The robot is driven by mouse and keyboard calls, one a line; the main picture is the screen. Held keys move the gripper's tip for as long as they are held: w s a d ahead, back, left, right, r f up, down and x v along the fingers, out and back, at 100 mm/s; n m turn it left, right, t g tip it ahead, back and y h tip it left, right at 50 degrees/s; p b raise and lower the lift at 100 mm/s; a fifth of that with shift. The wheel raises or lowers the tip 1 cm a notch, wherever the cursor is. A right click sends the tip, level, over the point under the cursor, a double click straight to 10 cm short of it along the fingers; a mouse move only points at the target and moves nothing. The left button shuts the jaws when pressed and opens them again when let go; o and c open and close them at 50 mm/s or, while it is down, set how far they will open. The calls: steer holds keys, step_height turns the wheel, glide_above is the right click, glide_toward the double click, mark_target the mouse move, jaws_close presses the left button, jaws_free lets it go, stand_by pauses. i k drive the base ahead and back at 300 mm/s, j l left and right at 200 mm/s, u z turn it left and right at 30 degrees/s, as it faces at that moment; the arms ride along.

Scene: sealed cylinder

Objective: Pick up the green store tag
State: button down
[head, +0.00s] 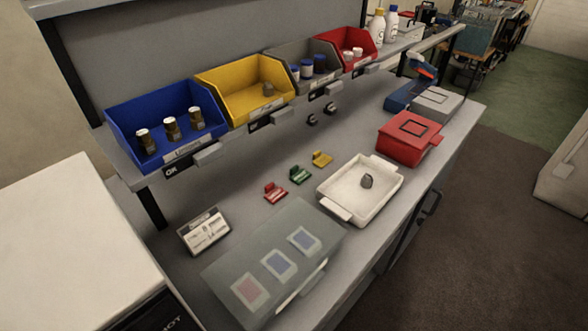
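The green store tag (300,175) lies on the grey bench top. It sits between a red tag (275,193) at its lower left and a yellow tag (321,158) at its upper right, with small gaps between them. All of the green tag's upper side is in plain sight. My gripper is not in this view, so I cannot see whether it is open or shut.
A white tray (332,207) holding a grey lump stands right of the tags. A translucent box (222,277) and a printed card stand (204,232) are nearer. A shelf with blue, yellow, grey and red bins (343,45) overhangs behind. A red box (398,151) stands farther right.

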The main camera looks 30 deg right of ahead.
mark_target(298, 176)
steer(key=i+l+u, duration=0.3)
steer(key=l+u, duration=0.2)
steer(key=l, duration=0.85)
steer(key=l+u, duration=0.5)
steer(key=l, duration=0.9)
steer(key=i, duration=0.3)
